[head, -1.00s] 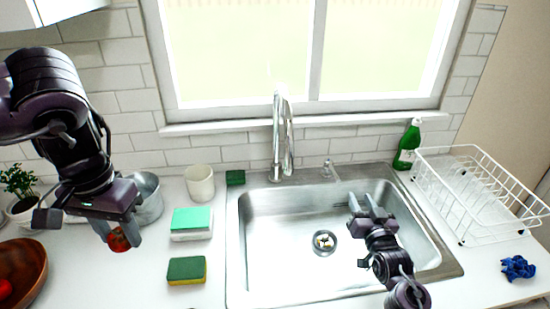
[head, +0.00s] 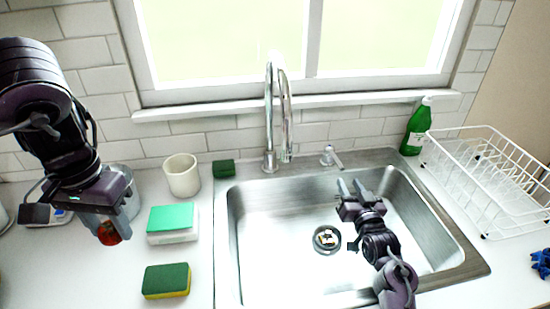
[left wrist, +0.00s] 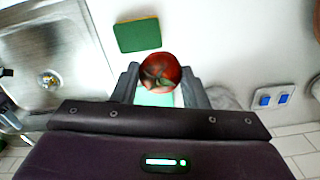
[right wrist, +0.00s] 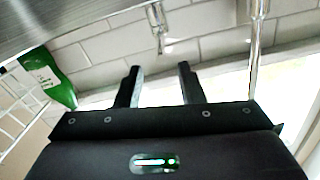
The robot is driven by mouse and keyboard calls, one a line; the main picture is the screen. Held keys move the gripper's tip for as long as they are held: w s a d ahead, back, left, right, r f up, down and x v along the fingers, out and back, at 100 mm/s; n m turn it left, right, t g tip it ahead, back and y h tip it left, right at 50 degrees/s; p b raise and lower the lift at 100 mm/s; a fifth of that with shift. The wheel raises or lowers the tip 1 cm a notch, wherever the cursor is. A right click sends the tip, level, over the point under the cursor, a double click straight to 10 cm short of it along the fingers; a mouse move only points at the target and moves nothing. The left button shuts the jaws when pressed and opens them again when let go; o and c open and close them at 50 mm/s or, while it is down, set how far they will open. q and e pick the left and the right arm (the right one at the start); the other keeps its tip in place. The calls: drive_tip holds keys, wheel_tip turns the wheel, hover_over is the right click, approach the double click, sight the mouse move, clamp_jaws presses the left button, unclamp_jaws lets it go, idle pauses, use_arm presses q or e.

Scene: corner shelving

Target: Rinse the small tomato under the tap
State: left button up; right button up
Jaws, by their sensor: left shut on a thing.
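A small red tomato (head: 109,233) is held between the fingers of my left gripper (head: 106,228), above the counter left of the sink. In the left wrist view the tomato (left wrist: 160,73) sits between the two fingertips, its green stem end showing. The chrome tap (head: 270,125) stands behind the sink (head: 290,215), with its lever handle (head: 330,156) to its right. No water shows from the spout. My right gripper (head: 352,187) is over the sink basin, open and empty; its parted fingers show in the right wrist view (right wrist: 160,85), pointing toward the lever.
A green-and-yellow sponge (head: 166,281), a white box with a green top (head: 172,223) and a white cup (head: 182,175) stand between the left gripper and the sink. A green bottle (head: 416,127) and a white dish rack (head: 490,175) are at the right.

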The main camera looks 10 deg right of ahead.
sight(338, 160)
drive_tip(key=w, duration=0.3)
drive_tip(key=w+p, duration=0.1)
drive_tip(key=w, duration=0.3)
drive_tip(key=w+d, duration=0.1)
drive_tip(key=w, duration=0.2)
drive_tip(key=shift+w+r, duration=0.15)
drive_tip(key=shift+w, duration=0.2)
drive_tip(key=shift+a, duration=0.1)
clamp_jaws()
